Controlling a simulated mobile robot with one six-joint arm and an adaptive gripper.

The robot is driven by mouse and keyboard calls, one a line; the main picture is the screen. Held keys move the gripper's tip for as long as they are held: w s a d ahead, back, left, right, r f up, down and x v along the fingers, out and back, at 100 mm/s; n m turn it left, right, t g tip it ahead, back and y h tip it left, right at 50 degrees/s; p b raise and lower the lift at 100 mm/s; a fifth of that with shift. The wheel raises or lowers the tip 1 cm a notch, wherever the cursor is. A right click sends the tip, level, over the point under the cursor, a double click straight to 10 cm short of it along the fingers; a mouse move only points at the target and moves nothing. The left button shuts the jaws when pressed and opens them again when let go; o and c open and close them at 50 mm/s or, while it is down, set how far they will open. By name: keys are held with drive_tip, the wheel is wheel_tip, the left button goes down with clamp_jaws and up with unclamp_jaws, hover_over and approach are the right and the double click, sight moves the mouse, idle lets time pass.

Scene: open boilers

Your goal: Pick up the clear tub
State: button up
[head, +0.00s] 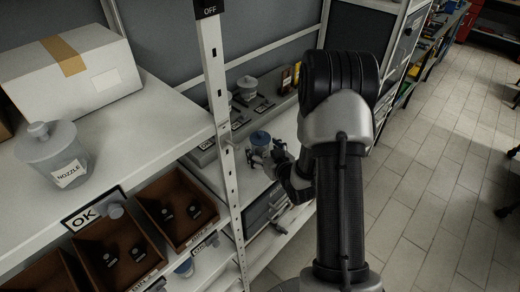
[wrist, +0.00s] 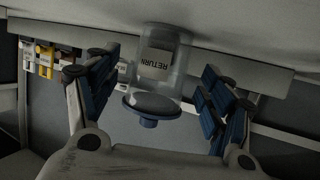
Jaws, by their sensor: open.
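A clear tub with a blue lid (head: 260,140) stands on the lower shelf beyond the upright post. In the wrist view, which is upside down, the clear tub (wrist: 165,65) carries a RETURN label and its lid with a knob hangs toward the bottom of the picture. My gripper (head: 272,160) is beside this tub. In the wrist view my gripper (wrist: 160,80) is open, with one blue-padded finger on each side of the tub and gaps visible between. The side of the tub facing away from the wrist camera is hidden.
Brown bins (head: 178,207) sit below. A perforated post (head: 216,90) rises close to my arm.

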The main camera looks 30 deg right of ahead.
drive_tip(key=shift+w+f, duration=0.1)
drive_tip(key=shift+w, duration=0.2)
drive_tip(key=shift+c, duration=0.3)
drive_tip(key=c, duration=1.1)
